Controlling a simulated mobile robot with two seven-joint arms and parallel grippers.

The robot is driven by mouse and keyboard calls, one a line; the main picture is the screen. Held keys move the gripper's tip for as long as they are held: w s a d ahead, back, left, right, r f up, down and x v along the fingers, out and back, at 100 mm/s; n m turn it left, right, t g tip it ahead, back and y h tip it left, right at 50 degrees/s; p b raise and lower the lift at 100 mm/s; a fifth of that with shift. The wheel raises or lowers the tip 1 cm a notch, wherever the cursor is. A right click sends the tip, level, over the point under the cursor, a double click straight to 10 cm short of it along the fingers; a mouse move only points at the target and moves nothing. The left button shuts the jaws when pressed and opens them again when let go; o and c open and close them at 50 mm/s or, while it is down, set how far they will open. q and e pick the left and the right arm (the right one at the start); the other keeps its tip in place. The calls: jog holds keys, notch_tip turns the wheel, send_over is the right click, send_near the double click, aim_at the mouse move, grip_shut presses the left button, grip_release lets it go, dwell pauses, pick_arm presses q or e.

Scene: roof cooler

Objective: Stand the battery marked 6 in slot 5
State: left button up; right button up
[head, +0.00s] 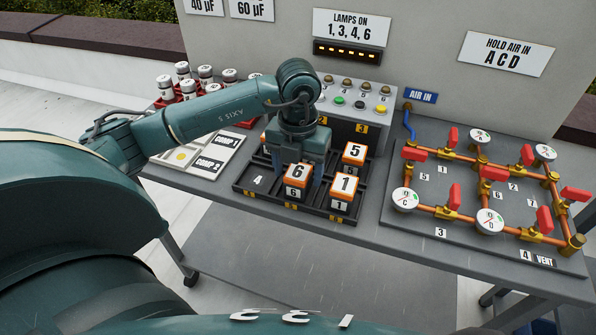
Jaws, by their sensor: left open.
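The battery marked 5 (355,153) stands behind that one. The front left bay, with a 4 on its floor, is empty. The gripper hides part of the tray's back row.
A grey box with lamps and buttons (346,104) stands close behind the tray. A copper pipe board with red valves (468,215) fills the table's right side.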

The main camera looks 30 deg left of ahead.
aim_at(298, 171)
pick_arm(q)
notch_tip(298, 171, up, 11)
dwell(0.3)
dwell(0.5)
